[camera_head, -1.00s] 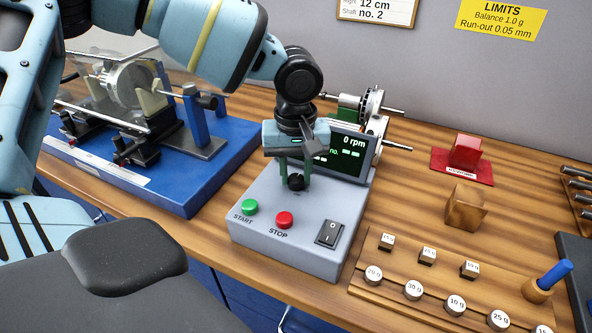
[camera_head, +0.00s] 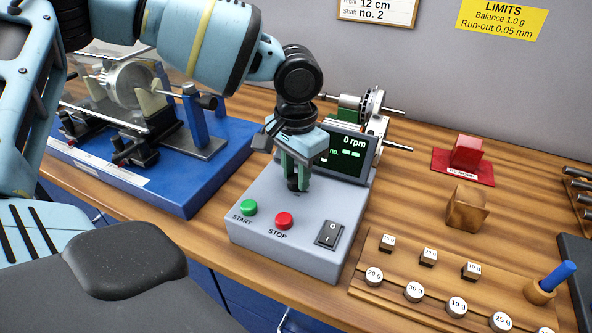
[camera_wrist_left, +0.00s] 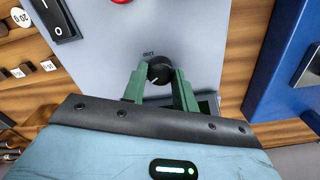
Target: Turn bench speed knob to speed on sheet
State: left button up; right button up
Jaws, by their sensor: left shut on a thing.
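The bench control box (camera_head: 262,212) is grey and stands on the wooden bench. The black speed knob (camera_wrist_left: 160,69) sits on its top face, with a white pointer line and a small label beside it too small to read surely. My left gripper (camera_head: 296,182) points down at the box; its green fingers are shut on the knob, also in the left wrist view (camera_wrist_left: 160,80). The display (camera_head: 350,154) behind it reads 0 rpm and is partly hidden by the gripper. The sheet (camera_head: 375,8) is cut off at the top. My right gripper is not in view.
A green START button (camera_head: 249,207), a red STOP button (camera_head: 284,220) and a black rocker switch (camera_head: 329,234) lie in front of the knob. The blue balancing machine (camera_head: 220,165) stands left. A wooden weight rack (camera_head: 400,270) stands right.

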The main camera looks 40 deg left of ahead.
pick_arm(q)
jog(key=m, duration=0.4)
jog(key=shift+m, duration=0.3)
jog(key=m, duration=0.4)
jog(key=shift+m, duration=0.3)
jog(key=m, duration=0.5)
jog(key=shift+m, duration=2.1)
jog(key=o, duration=1)
jog(key=shift+c, duration=0.2)
